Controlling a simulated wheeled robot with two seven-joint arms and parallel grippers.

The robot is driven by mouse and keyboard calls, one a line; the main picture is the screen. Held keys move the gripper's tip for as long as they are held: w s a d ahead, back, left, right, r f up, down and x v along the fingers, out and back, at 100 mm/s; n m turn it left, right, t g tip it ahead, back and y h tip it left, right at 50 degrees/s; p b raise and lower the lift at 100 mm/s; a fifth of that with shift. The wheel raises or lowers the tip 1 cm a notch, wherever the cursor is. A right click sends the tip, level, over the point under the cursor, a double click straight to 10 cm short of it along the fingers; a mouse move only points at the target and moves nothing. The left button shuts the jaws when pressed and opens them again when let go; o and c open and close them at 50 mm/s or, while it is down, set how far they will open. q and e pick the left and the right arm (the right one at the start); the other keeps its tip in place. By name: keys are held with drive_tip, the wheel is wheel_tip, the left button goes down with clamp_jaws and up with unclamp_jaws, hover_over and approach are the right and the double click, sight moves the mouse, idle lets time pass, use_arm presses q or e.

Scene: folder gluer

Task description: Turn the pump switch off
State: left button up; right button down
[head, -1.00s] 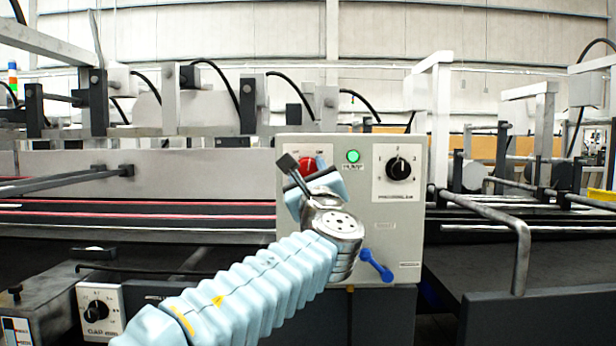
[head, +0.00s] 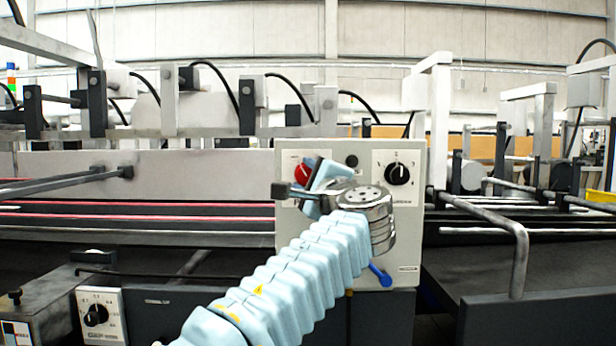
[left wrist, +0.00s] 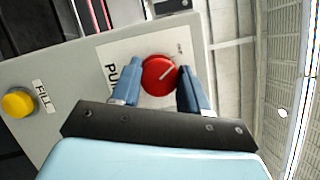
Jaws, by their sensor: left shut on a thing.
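The red pump switch (head: 301,174) is a round knob on the left of the grey control panel (head: 409,240). In the left wrist view the red knob (left wrist: 159,75) has a pale pointer line and sits on a white plate with "PU" lettering, the rest of it hidden. My left gripper (left wrist: 157,68) is shut on this knob, with one blue finger on each side. In the head view the left gripper (head: 313,179) covers part of the knob and its plate. The lamp (head: 352,160) right of the switch is dark. My right gripper is not in view.
A black selector knob (head: 397,173) is on the panel's right side. A yellow button (left wrist: 18,103) labelled FILL shows in the wrist view. A bent grey rail (head: 519,250) stands right of the panel. Another dial (head: 96,314) is at lower left.

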use_arm(q)
drive_tip(key=shift+n, duration=0.4)
drive_tip(key=o, duration=1)
drive_tip(key=b+v, duration=0.4)
drive_tip(key=v, duration=0.9)
drive_tip(key=shift+s+d, duration=0.15)
drive_tip(key=shift+s, duration=0.25)
